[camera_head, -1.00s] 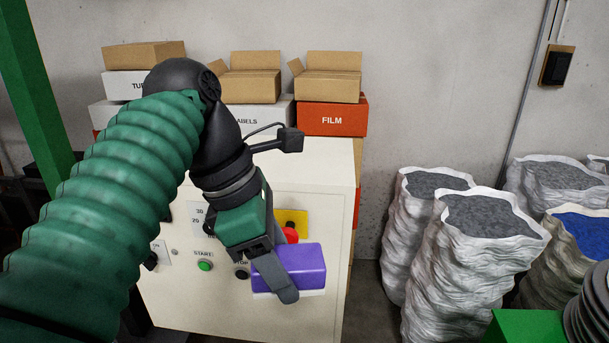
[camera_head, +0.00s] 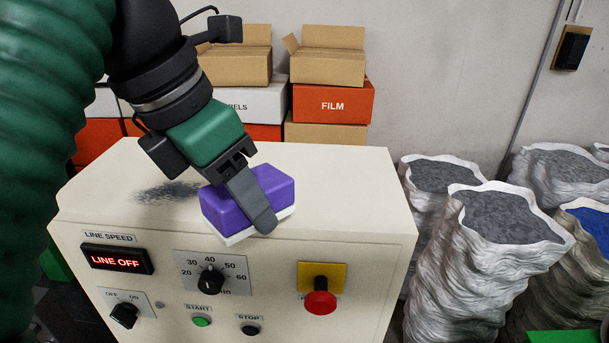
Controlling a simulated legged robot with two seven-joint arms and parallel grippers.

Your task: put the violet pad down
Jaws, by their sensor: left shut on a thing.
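The violet pad (camera_head: 222,212) is a block with a white underside. My left gripper (camera_head: 258,212) is shut on it, with one dark finger across its near side. The pad is at the front part of the cream cabinet's top (camera_head: 345,185); I cannot tell whether it touches the surface. A dark grey smudge (camera_head: 168,191) marks the top just left of the pad. My right gripper is not in view.
The cabinet's front has a LINE OFF display (camera_head: 117,260), a speed dial (camera_head: 210,280), a red stop button (camera_head: 320,300) and small switches. Cartons (camera_head: 330,105) stand behind. Sacks of grey granules (camera_head: 490,230) stand to the right. The right part of the top is clear.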

